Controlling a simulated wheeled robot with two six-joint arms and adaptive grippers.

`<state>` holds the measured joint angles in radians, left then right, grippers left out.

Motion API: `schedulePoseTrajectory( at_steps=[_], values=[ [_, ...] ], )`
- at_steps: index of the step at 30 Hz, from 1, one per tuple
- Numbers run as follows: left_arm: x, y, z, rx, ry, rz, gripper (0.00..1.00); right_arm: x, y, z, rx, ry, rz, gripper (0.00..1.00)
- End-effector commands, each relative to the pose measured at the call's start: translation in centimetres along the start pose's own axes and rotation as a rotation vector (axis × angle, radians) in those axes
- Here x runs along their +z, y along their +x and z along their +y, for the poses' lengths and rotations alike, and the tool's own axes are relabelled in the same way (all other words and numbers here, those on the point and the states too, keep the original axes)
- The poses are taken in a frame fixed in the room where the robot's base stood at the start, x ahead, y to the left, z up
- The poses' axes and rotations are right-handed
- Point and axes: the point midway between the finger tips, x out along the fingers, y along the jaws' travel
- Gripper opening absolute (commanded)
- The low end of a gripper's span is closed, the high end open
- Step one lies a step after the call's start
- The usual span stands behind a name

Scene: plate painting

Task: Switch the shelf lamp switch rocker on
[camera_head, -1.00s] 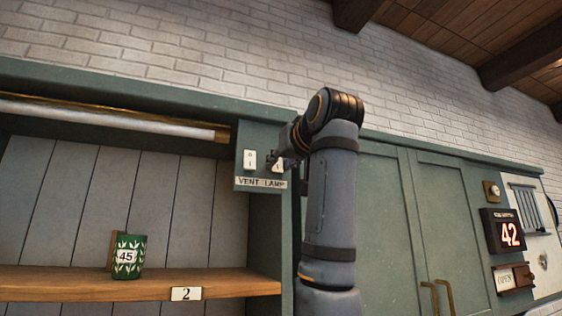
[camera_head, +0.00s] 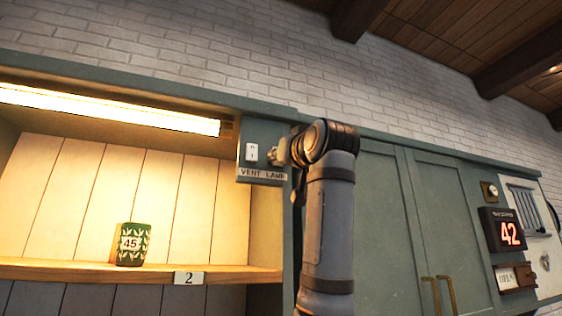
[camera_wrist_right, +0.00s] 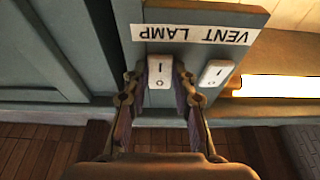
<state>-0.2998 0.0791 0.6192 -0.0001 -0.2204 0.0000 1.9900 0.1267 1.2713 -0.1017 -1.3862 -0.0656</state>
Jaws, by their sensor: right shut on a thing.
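The green switch panel (camera_head: 262,134) carries a label (camera_head: 262,175) reading VENT LAMP. The white vent switch (camera_head: 252,152) shows on its left half; it also shows in the right wrist view (camera_wrist_right: 214,73), where the label is upside down. My right gripper (camera_head: 276,156) is at the lamp switch and hides it in the head view. In the wrist view the lamp switch (camera_wrist_right: 160,72) sits between the fingers of my right gripper (camera_wrist_right: 163,80), which is shut on it. The shelf lamp tube (camera_head: 110,108) glows bright yellow-white. My left gripper is out of view.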

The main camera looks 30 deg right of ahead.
Motion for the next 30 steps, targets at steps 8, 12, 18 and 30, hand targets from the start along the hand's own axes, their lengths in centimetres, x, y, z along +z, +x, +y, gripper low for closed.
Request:
schedulePoseTrajectory(
  at_steps=[8,12,18,30],
  values=[
    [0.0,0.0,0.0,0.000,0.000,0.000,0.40,0.0,0.0,0.0,-0.001,0.000,-0.001,0.49],
    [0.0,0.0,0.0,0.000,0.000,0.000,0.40,0.0,0.0,0.0,-0.001,0.000,-0.001,0.49],
    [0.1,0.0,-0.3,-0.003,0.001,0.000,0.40,-0.1,-1.3,0.0,0.000,0.000,0.003,0.49],
    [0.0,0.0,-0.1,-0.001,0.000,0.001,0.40,-0.1,-10.2,0.0,0.000,0.001,0.003,0.49]
  ],
)
